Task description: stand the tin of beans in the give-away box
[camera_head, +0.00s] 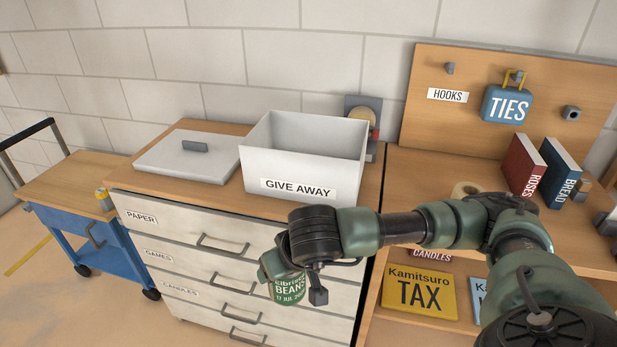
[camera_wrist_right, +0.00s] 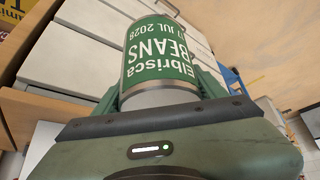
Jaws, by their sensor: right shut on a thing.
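The green tin of beans (camera_head: 289,289) is held by my right gripper (camera_head: 275,272), in front of the drawer unit and below the level of its top. In the right wrist view the tin (camera_wrist_right: 160,52) sits between the two fingers of the gripper (camera_wrist_right: 160,95), its label upside down in that picture. The give-away box (camera_head: 304,188) is white, open at the top and stands on the drawer unit, above and behind the gripper. The part of its inside that shows looks empty; its floor is hidden. My left gripper is not in view.
A grey lid (camera_head: 188,155) lies left of the box. The drawer unit (camera_head: 200,235) has labelled, closed drawers. A blue cart (camera_head: 75,215) stands at left. At right, a bench (camera_head: 440,180) holds a tape roll (camera_head: 466,189), a red book (camera_head: 524,165) and a blue book (camera_head: 560,172).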

